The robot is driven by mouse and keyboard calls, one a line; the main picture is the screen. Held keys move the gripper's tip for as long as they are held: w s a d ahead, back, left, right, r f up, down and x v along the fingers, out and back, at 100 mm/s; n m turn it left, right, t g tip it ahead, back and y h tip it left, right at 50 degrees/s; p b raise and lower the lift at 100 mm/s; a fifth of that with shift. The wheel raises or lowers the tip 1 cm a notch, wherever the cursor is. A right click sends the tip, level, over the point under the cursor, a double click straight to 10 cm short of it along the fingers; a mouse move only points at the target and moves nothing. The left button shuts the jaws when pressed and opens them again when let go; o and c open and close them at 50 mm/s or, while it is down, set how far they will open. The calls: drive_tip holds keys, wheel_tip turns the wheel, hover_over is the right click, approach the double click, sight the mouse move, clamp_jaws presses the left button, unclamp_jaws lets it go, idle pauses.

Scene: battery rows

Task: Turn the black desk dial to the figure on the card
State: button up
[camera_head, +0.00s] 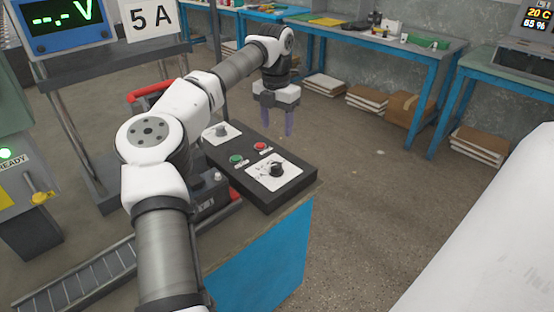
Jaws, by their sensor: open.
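The black dial (277,169) sits on a white scale plate at the near right end of a dark control box (265,198). Its scale figures are too small to read. The card (150,17) at the top left reads "5 A". My gripper (278,126) points down with its two fingers apart and nothing between them. In the picture it is above the far side of the box, apart from the black dial.
The box also carries a green button (236,159), a red button (260,146) and a second, grey knob (221,130). A meter (66,20) shows "--.- V". A red-handled thing (150,92) stands behind my arm.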

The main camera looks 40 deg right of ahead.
sight(276, 164)
wheel_tip(276, 164, down, 14)
drive_tip(key=shift+w+a+r+p, duration=0.1)
drive_tip(key=shift+r+p, duration=0.05)
drive_tip(key=shift+p, duration=0.5)
drive_tip(key=shift+c, duration=0.5)
drive_tip(key=c, duration=0.9)
